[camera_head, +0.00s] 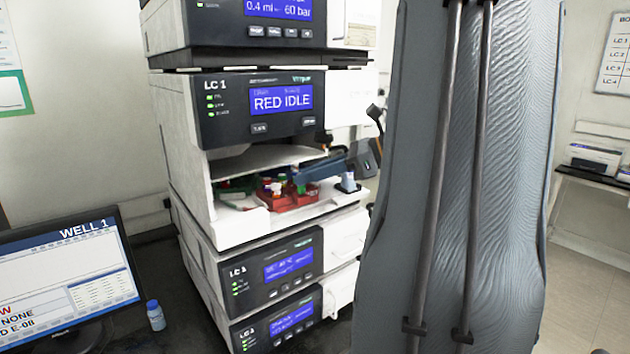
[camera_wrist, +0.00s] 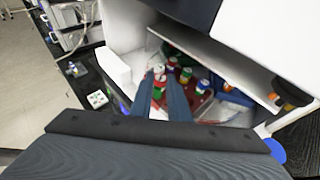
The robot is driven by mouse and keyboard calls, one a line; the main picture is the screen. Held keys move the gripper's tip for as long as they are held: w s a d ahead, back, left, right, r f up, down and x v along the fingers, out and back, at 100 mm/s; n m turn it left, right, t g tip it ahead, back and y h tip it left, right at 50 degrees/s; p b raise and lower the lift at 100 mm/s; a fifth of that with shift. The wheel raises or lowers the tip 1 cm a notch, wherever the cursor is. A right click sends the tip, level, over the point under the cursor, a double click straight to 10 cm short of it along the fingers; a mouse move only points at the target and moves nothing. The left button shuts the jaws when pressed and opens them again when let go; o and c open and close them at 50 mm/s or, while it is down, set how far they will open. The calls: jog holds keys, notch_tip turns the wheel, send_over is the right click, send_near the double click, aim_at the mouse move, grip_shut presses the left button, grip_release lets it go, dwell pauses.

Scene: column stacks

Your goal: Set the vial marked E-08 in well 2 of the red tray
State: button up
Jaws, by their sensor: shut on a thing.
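The red tray (camera_head: 292,201) sits in the open bay of the LC 1 unit and holds several vials with coloured caps. It also shows in the wrist view (camera_wrist: 203,104). My gripper (camera_head: 298,181) reaches into the bay from the right, over the tray. In the wrist view my gripper (camera_wrist: 161,82) is shut on a vial (camera_wrist: 159,71) with a pale top and red below, at the fingertips. Its label cannot be read, so I cannot tell whether it is E-08. The fingers hide its lower part, and I cannot tell whether it touches the tray.
A green tray (camera_head: 236,187) lies left of the red one. The bay's flap (camera_head: 262,160) hangs close above. The LC 1 display (camera_head: 283,101) reads RED IDLE. The monitor (camera_head: 75,270) shows WELL 1 and E-08. A blue bottle (camera_head: 156,315) stands beside it.

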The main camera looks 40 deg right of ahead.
jog(key=shift+w+d+f+b, duration=0.1)
jog(key=shift+w+b, duration=0.6)
jog(key=shift+w, duration=1)
jog(key=shift+w+p, duration=0.4)
jog(key=shift+w, duration=0.05)
jog(key=shift+f+b, duration=0.35)
jog(key=shift+f, duration=0.7)
dwell(0.5)
jog(key=o, duration=0.9)
jog(key=shift+b+v, duration=1.1)
jog(key=shift+v, duration=2.8)
